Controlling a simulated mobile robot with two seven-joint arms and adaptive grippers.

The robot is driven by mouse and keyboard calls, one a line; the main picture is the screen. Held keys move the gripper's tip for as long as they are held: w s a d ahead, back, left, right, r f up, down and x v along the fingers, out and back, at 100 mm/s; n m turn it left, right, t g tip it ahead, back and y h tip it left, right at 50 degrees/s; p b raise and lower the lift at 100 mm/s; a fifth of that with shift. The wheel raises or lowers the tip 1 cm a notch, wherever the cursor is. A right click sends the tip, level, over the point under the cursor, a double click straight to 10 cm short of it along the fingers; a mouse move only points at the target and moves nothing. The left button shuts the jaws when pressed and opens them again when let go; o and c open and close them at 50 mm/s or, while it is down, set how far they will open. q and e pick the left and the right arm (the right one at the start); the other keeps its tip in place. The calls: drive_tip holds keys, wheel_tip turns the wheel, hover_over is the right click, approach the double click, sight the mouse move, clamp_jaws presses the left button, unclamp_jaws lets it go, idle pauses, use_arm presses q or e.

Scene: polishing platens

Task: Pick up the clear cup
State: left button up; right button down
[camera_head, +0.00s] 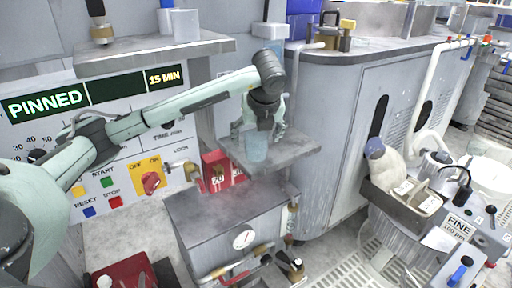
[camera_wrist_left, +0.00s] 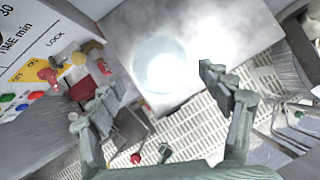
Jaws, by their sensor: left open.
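The clear cup (camera_head: 256,150) is pale and see-through and stands near the front of a small grey metal shelf (camera_head: 300,147). In the left wrist view the cup (camera_wrist_left: 160,65) is a faint round shape on the bright shelf top (camera_wrist_left: 215,30). My left gripper (camera_head: 257,128) points down just above the cup, with its fingers spread. In the left wrist view the open gripper (camera_wrist_left: 160,88) has one finger to each side of the cup, with nothing held. The exact gap between fingers and cup is hard to judge. My right gripper does not show.
Below the shelf are a red numbered block (camera_head: 219,171) and a grey box with a round gauge (camera_head: 243,239). A control panel with a green PINNED display (camera_head: 45,103) stands behind my left arm. A higher shelf (camera_head: 150,55) holds white cups. A grey cabinet (camera_head: 330,120) stands to the right.

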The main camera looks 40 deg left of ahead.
use_arm(q)
drive_tip(key=x, duration=0.3)
drive_tip(key=shift+w+f, duration=0.25)
drive_tip(key=shift+f, duration=0.1)
drive_tip(key=shift+w+a+f, duration=0.1)
drive_tip(key=shift+a+f, duration=0.05)
drive_tip(key=shift+f, duration=0.1)
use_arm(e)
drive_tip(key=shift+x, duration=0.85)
use_arm(q)
drive_tip(key=shift+c, duration=0.2)
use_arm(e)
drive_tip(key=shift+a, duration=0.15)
use_arm(q)
drive_tip(key=c, duration=1.2)
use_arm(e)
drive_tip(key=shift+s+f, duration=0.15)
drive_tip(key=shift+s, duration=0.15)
